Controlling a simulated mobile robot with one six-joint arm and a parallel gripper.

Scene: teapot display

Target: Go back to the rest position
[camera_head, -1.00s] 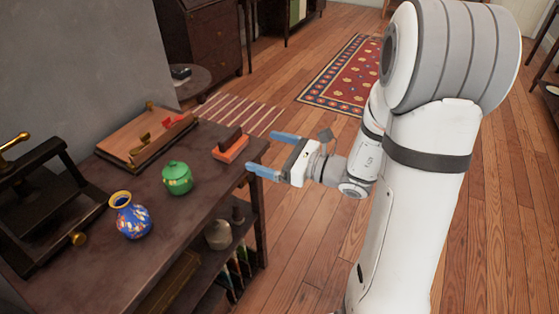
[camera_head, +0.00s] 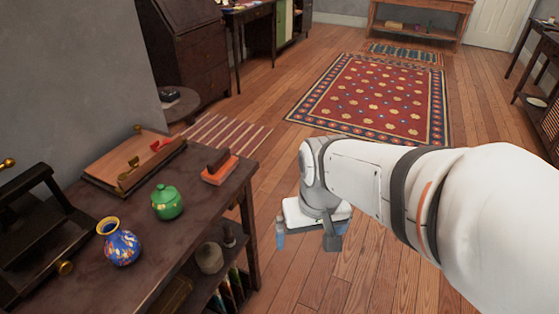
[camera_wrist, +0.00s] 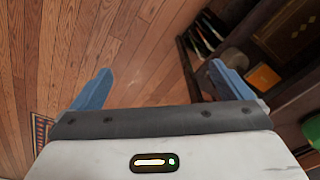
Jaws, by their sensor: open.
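My gripper (camera_head: 306,238) hangs over the wood floor to the right of the dark table, pointing down, apart from the table. In the wrist view its two blue fingers (camera_wrist: 162,88) are spread wide with only floor between them, so it is open and empty. On the table (camera_head: 118,192) stand a green lidded pot (camera_head: 167,202) and a blue patterned vase (camera_head: 120,247) with a gold rim, both upright. In the head view my arm hides part of the floor on the right.
An orange block with a dark top (camera_head: 220,168) lies near the table's right end, beside a wooden board (camera_head: 130,162). A dark press (camera_head: 30,225) stands at left. The lower shelf holds a pale jar (camera_head: 209,258) and books. A red rug (camera_head: 375,97) lies on open floor behind.

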